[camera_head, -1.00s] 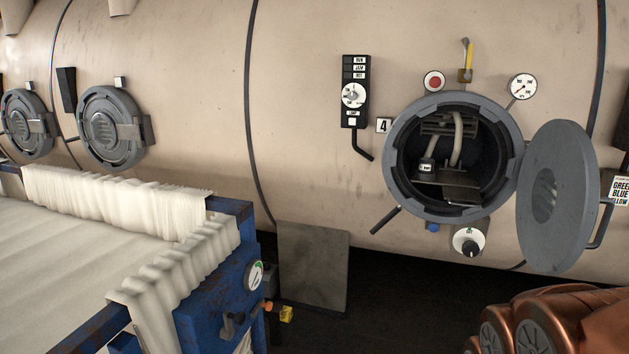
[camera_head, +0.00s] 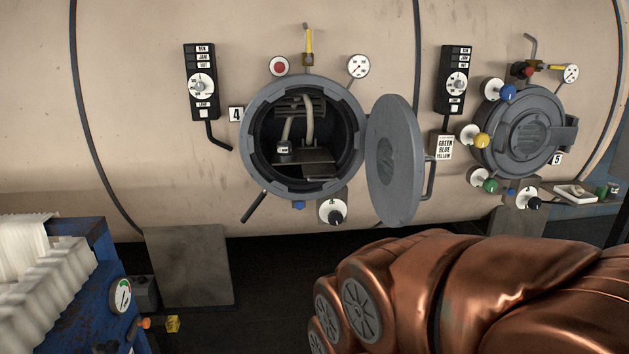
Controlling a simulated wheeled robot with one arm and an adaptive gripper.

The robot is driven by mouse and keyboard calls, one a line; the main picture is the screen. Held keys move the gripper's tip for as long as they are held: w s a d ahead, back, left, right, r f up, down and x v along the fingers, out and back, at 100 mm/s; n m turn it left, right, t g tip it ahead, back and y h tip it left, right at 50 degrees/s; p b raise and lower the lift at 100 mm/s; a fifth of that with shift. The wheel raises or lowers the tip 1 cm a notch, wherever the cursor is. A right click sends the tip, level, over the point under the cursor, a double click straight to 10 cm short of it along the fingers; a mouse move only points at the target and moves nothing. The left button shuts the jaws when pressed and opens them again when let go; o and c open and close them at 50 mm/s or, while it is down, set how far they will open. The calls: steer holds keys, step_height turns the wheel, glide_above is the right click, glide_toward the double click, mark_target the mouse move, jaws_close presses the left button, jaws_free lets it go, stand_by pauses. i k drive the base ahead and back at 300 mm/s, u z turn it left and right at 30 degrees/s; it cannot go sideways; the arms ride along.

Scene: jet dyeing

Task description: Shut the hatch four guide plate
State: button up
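Hatch four (camera_head: 252,150), marked by a "4" label (camera_head: 236,114), is a round grey port in the beige vessel. Its round door (camera_head: 397,160) stands swung open to the right. Inside the dark opening are two pale hoses (camera_head: 308,122), a slotted piece (camera_head: 299,104) near the top and a flat grey plate (camera_head: 316,163) low down, jutting toward the front. I cannot tell for sure which of these is the guide plate. My copper-coloured arm shows at the lower right, below and in front of the hatch. My gripper is out of view.
Closed hatch five (camera_head: 530,132) with coloured knobs is at the right. A control box (camera_head: 201,82) and gauge (camera_head: 358,66) flank hatch four. A grey panel (camera_head: 190,265) leans below. A blue cart (camera_head: 75,300) with white fabric stands lower left. Dark floor lies between.

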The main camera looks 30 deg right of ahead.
mark_target(320, 170)
steer(key=u, duration=0.05)
steer(key=k, duration=0.45)
steer(key=u, duration=0.8)
steer(key=i, duration=1.45)
steer(key=z, duration=0.8)
